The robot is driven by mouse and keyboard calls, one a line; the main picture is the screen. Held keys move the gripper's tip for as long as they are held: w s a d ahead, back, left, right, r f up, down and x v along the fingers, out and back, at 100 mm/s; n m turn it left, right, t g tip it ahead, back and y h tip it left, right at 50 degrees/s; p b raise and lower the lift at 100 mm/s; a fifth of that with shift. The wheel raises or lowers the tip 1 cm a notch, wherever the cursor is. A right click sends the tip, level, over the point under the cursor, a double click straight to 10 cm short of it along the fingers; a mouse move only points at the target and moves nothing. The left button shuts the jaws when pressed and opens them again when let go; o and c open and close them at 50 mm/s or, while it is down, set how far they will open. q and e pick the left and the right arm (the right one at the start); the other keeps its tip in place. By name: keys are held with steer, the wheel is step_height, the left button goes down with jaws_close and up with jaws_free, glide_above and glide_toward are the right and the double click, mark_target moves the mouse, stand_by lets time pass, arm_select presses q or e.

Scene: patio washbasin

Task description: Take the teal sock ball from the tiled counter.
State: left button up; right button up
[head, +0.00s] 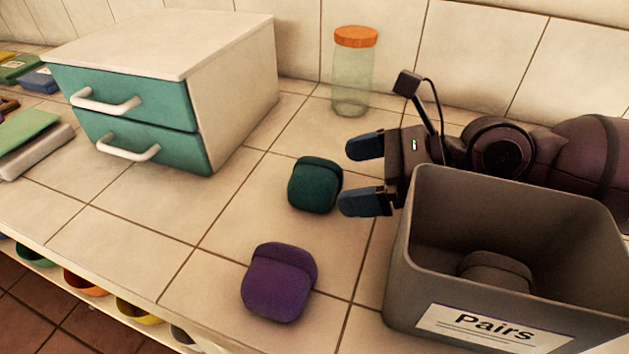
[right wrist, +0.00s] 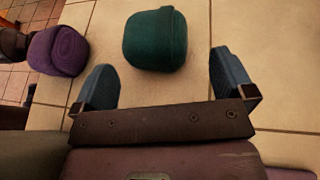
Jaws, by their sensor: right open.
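The teal sock ball (head: 314,185) rests on the tiled counter (head: 225,235), in the middle of the head view. My right gripper (head: 363,174) is open and empty just to the right of it, with its fingers pointing left toward the ball. In the right wrist view the teal sock ball (right wrist: 155,40) lies just ahead of the open fingertips (right wrist: 160,72), roughly between their lines and apart from both fingers. My left gripper is not in view.
A purple sock ball (head: 279,283) lies nearer the counter's front edge. A grey bin labelled Pairs (head: 400,270), with a dark sock ball (head: 495,270) inside, stands below my right gripper in the picture. A jar (head: 352,85) and a teal-drawered cabinet (head: 235,90) stand behind.

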mark_target(337, 181)
steer(key=shift+b+x, duration=0.35)
steer(key=shift+x, duration=2.1)
steer(key=shift+s, duration=0.15)
steer(key=c, duration=0.8)
